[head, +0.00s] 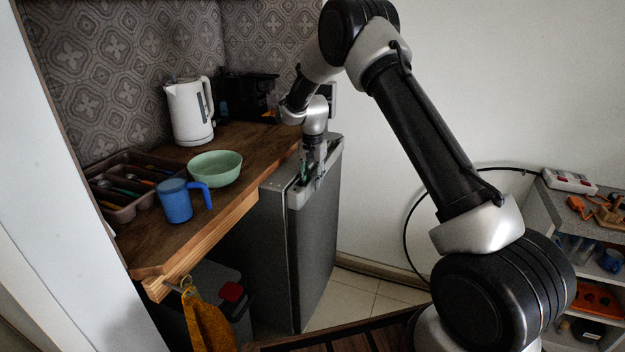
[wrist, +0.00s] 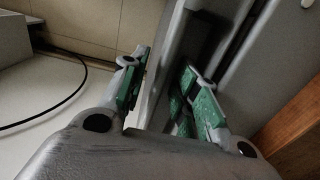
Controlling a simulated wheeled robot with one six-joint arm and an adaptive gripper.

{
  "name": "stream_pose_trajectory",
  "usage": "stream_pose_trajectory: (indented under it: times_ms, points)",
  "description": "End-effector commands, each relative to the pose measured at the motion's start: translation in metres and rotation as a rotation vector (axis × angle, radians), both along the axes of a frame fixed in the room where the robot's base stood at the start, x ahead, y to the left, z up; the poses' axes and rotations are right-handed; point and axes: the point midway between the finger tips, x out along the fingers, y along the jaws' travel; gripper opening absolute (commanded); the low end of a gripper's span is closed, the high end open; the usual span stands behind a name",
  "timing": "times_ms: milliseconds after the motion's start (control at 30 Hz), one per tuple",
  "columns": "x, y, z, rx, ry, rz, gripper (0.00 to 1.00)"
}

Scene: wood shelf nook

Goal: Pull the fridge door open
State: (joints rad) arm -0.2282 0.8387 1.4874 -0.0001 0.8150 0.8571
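The fridge is a grey, boxy unit at the far end of the wooden counter. Its grey door (head: 312,245) stands upright, with a light grip strip (head: 298,196) along its top. I cannot tell surely whether the door is ajar. My gripper (head: 312,172) points down at the door's top edge, beside the counter's end. In the wrist view my gripper (wrist: 165,95) has its green-padded fingers apart, with a grey edge of the fridge (wrist: 160,75) between them. I see no firm grip on it. The fingertips' contact is partly hidden.
The wooden counter (head: 243,142) carries a white kettle (head: 189,111), green bowl (head: 215,168), blue mug (head: 176,202) and cutlery tray (head: 122,214). A yellow cloth (head: 207,322) hangs from its front, near a dark bin (head: 222,290). A shelf unit (head: 545,205) stands right. Tiled floor (head: 350,295) is clear beside the fridge.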

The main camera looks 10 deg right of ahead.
Motion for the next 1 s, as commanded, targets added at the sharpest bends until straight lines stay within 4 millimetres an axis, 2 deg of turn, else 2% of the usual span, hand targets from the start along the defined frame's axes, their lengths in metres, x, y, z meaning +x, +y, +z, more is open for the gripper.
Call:
stream_pose_trajectory:
  times_ms: [100, 267, 300, 667, 867, 1000]
  points:
    - [0.000, 0.000, 0.000, 0.000, 0.000, 0.000, 0.30]
    - [0.000, 0.000, 0.000, 0.000, 0.000, 0.000, 0.01]
    - [0.000, 0.000, 0.000, 0.000, 0.000, 0.000, 0.00]
    - [-0.002, -0.002, 0.001, 0.000, 0.000, 0.007, 0.00]
    - [-0.009, -0.015, 0.000, -0.001, 0.003, 0.044, 0.00]
    - [-0.017, -0.031, 0.001, -0.001, 0.002, 0.091, 0.00]
